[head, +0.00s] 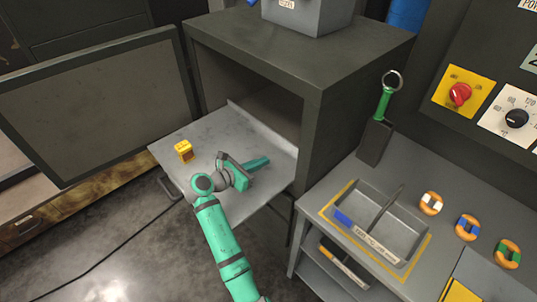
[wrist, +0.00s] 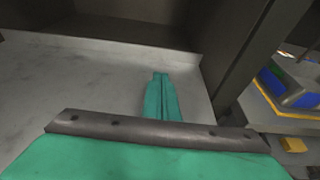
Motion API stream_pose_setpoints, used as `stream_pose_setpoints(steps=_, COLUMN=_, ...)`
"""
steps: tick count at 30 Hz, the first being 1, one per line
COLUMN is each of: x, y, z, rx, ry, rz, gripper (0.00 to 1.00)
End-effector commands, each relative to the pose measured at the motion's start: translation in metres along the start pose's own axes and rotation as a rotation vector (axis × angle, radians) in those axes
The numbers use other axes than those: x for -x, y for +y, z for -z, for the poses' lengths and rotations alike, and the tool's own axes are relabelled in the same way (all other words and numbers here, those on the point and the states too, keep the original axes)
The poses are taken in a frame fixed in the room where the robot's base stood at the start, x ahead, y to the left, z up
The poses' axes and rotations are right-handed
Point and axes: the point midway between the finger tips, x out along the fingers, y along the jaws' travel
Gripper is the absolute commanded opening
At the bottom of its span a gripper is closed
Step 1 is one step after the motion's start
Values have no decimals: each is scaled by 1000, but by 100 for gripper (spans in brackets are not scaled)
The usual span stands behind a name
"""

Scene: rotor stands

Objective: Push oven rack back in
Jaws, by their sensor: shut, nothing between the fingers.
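The oven (head: 345,85) is a dark grey box with an open front, and its door (head: 100,105) is swung wide to the left. The oven rack (head: 212,128) is a flat grey metal tray that sticks out of the opening, with a small yellow block (head: 184,151) on its left part. My teal gripper (head: 265,161) is shut and empty over the right part of the rack, its fingertips pointing right in the head view. In the wrist view the fingers (wrist: 160,78) lie close together over the rack (wrist: 75,75), pointing towards its raised back lip. I cannot tell whether they touch it.
A grey bench to the right holds a divided tray (head: 405,232), a green-handled tool (head: 377,130) and several orange rings, one of them white-marked (head: 431,203). A control panel with a red knob (head: 460,94) stands behind. A grey box (head: 305,15) sits on the oven.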

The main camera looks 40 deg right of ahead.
Motion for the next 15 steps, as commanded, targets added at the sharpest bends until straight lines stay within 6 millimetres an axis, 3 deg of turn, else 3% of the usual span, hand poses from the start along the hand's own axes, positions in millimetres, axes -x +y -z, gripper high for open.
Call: stream_pose_setpoints(steps=15, x=-93, y=-1, z=0, rx=0, ry=1, rz=3, gripper=0)
